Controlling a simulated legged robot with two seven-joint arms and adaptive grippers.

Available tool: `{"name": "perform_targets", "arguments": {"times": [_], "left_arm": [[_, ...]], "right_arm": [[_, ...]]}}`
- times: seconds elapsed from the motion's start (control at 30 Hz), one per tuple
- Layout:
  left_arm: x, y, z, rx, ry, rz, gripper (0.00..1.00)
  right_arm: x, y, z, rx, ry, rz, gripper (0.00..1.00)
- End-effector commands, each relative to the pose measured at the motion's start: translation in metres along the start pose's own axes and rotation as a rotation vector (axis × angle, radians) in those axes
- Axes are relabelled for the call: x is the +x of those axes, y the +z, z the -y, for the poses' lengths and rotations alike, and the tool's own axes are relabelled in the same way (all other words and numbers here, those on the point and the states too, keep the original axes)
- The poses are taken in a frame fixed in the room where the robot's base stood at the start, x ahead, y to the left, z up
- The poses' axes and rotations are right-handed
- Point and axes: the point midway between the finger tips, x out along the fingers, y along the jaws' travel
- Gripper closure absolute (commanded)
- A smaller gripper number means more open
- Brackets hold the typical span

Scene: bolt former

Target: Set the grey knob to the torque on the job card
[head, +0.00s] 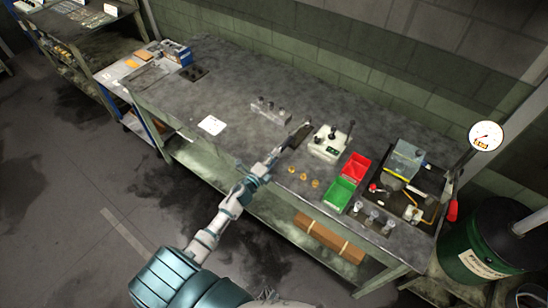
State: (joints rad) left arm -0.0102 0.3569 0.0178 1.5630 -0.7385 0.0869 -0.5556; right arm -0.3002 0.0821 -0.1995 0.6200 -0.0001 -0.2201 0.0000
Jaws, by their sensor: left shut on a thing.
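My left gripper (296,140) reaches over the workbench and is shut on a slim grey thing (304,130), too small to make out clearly. Its tip is close to the left side of a pale control box (327,145) with dark upright levers or knobs on top. I cannot tell which part is the grey knob, or whether the gripper touches the box. A white card (212,125), likely the job card, lies flat near the bench's front edge; its writing is too small to read. My right gripper is not in view.
A block with grey cylinders (270,109) stands behind the gripper. Brass parts (303,176), a green bin (339,193) and a red bin (355,167) lie to the right. Beyond are a machine (405,160) and a dial gauge (486,136). The bench's left half (240,75) is mostly clear.

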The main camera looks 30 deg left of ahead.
Motion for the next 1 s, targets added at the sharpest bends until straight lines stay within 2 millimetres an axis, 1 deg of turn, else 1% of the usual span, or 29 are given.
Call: {"name": "perform_targets", "arguments": {"times": [0.03, 0.3, 0.77, 0.8, 0.87, 1.0], "left_arm": [[-0.0006, -0.0018, -0.0029, 0.02, 0.003, -0.003, 1.0], [-0.0005, -0.0015, -0.0024, 0.088, 0.002, -0.003, 1.0], [-0.0005, -0.0009, -0.0019, 0.097, 0.002, -0.002, 1.0], [-0.0004, -0.0009, -0.0019, 0.097, 0.001, -0.002, 0.59], [-0.0004, -0.0007, -0.0017, 0.097, 0.001, -0.001, 0.44], [-0.0003, -0.0001, -0.0014, 0.097, 0.0, -0.001, 0.43]], "right_arm": [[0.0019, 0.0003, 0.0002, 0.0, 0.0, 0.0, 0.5], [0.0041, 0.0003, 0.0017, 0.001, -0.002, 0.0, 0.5], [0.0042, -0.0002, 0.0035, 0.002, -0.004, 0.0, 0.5], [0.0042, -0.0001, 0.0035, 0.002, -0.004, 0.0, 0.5], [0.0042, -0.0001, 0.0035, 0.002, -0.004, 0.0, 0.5], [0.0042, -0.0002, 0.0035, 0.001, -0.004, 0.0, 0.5]]}}
